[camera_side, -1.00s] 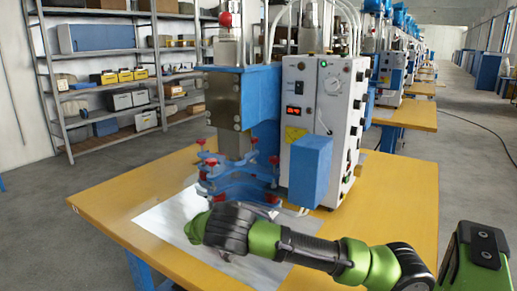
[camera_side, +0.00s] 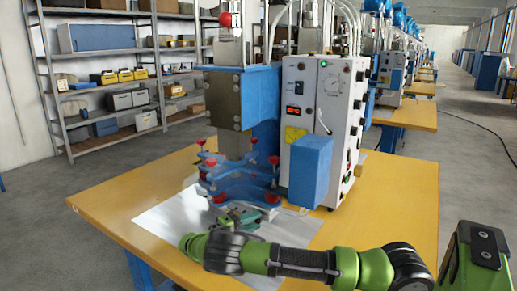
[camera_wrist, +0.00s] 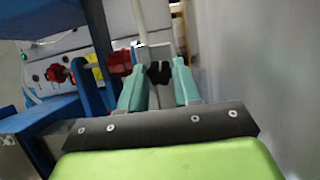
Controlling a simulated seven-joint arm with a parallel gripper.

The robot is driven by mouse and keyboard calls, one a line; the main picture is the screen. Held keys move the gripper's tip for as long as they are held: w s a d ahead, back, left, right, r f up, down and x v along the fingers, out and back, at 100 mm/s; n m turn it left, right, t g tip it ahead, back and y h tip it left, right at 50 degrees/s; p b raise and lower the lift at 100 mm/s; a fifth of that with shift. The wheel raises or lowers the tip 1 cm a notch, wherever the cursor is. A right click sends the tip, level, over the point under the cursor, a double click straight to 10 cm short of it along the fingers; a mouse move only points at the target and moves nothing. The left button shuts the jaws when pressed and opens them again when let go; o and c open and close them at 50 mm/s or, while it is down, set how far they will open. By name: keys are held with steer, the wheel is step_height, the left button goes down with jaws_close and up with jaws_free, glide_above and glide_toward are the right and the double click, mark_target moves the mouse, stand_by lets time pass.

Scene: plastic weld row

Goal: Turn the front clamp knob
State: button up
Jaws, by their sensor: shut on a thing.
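The blue clamp fixture (camera_side: 240,185) stands on the bench under the press head, with several red knobs on it. My gripper is shut on the front clamp knob, though the contact itself is not clearly visible. Another red knob (camera_wrist: 57,72) is farther left.
The white control box (camera_side: 318,100) with a blue block (camera_side: 310,172) stands right of the fixture. A pale sheet (camera_side: 165,222) lies on the yellow bench (camera_side: 110,205). The bench's left part is clear. Shelves (camera_side: 100,60) stand behind.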

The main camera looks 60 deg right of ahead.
steer(key=shift+n, duration=0.6)
steer(key=shift+h, duration=0.3)
steer(key=o, duration=1)
steer(key=shift+o, duration=0.2)
steer(key=v, duration=1.2)
steer(key=shift+w, duration=0.1)
